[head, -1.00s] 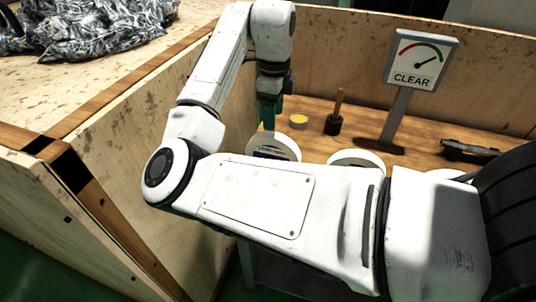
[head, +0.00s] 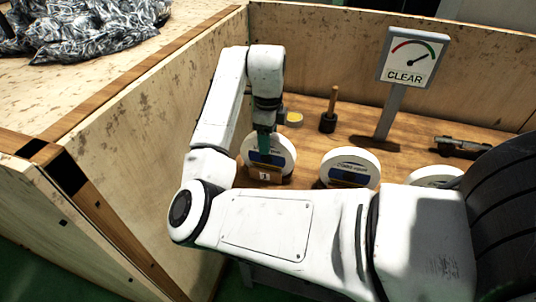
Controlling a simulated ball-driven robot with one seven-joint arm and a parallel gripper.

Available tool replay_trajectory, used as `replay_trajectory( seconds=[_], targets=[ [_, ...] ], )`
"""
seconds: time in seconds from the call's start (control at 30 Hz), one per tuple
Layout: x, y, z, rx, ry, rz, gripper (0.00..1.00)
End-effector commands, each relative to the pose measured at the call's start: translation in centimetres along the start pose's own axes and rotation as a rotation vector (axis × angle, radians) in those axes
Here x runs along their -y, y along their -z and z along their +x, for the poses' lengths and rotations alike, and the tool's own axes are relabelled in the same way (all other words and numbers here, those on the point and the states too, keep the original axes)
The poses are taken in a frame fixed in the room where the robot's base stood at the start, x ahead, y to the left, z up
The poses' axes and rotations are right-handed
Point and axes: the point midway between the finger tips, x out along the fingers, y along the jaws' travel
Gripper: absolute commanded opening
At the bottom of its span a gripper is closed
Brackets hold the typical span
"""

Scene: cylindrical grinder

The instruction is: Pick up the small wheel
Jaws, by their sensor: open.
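Three white wheels with dark blue labels stand in a row on the wooden bench. The left wheel (head: 284,150) has a stand marked 1 (head: 265,176) at its foot. The middle wheel (head: 350,165) stands apart from it, and the right wheel (head: 432,176) is partly hidden by my arm. I cannot tell from labels which is the small wheel. My gripper (head: 264,148) points down over the left wheel, its green fingers overlapping the wheel's face. It is open; whether it touches the wheel cannot be told.
A gauge sign reading CLEAR (head: 409,60) stands behind the wheels. A dark pot with a wooden handle (head: 329,118), a small yellow-topped tin (head: 294,118) and a dark tool (head: 459,146) lie near the back wall. A wooden panel (head: 160,130) rises at left.

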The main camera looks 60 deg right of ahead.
Motion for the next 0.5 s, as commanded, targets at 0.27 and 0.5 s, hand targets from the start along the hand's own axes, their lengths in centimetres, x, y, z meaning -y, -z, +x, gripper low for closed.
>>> replay_trajectory(
  seconds=[0.27,0.5],
  targets=[
    [0.0,0.0,-0.03,0.0,0.0,0.0,0.39],
    [0.0,0.0,-0.04,0.0,0.0,0.0,0.16]
  ],
)
